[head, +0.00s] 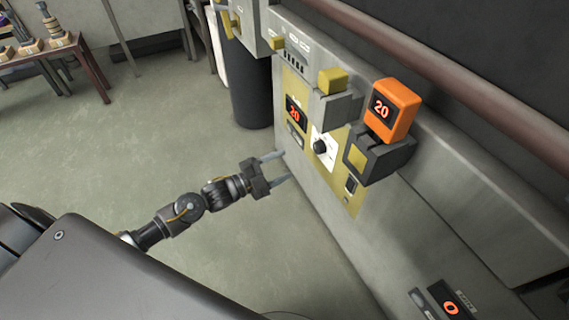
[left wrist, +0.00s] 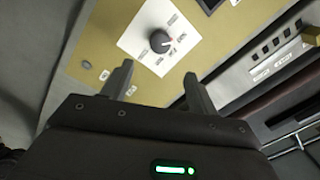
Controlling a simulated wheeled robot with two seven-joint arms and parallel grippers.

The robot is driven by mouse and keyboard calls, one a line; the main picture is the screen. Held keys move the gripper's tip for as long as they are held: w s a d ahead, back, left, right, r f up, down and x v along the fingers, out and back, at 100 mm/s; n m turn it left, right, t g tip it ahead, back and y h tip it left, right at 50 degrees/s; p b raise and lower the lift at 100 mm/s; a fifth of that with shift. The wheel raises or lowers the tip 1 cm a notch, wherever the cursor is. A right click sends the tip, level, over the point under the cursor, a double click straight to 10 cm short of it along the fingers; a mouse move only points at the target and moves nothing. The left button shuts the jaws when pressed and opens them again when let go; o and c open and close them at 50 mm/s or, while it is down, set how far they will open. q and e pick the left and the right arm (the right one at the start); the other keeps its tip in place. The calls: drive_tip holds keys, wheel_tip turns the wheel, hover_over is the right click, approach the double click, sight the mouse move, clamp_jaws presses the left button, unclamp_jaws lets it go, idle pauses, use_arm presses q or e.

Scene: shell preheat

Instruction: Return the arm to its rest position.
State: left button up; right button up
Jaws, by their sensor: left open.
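My left arm comes in from the lower left in the head view. Its gripper (head: 277,168) is open and empty, with its two fingers pointing at the grey machine's front (head: 345,232). In the left wrist view, the open fingers (left wrist: 158,85) stand before a yellow panel with a black knob (left wrist: 160,41) on a white plate. The knob also shows in the head view (head: 320,146), to the right of and above the gripper. The fingers are apart from the knob. My right gripper is not in view.
An orange box (head: 392,110) reading 20 sits in a dark holder (head: 380,155) on the machine. A red display (head: 295,113) also reads 20. A lower display (head: 451,308) reads 0. A dark cylinder (head: 251,95) and a table (head: 75,47) stand behind. Floor around the arm is clear.

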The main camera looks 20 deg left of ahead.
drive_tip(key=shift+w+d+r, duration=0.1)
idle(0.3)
use_arm(q)
drive_tip(key=s+a+f+n+g+y+p, duration=0.2)
drive_tip(key=s+a+f+n+y, duration=0.15)
drive_tip(key=f, duration=0.45)
drive_tip(key=s+a+f+n+g+y+p, duration=0.15)
drive_tip(key=s+f+n, duration=0.25)
drive_tip(key=f, duration=0.5)
drive_tip(key=s+a+f+n+g+y+p, duration=0.1)
drive_tip(key=s+a+f+n+y+p, duration=0.25)
drive_tip(key=f, duration=0.45)
drive_tip(key=s+d+f+n+g+y+p, duration=0.1)
drive_tip(key=s+f, duration=0.6)
drive_tip(key=s, duration=1)
drive_tip(key=s+d+f+n+g+y+p, duration=0.1)
drive_tip(key=s+f+n+g, duration=0.4)
drive_tip(key=s, duration=1.2)
drive_tip(key=f+g+y+p, duration=0.1)
drive_tip(key=g+p, duration=0.1)
drive_tip(key=g, duration=0.1)
drive_tip(key=shift+s+f, duration=0.4)
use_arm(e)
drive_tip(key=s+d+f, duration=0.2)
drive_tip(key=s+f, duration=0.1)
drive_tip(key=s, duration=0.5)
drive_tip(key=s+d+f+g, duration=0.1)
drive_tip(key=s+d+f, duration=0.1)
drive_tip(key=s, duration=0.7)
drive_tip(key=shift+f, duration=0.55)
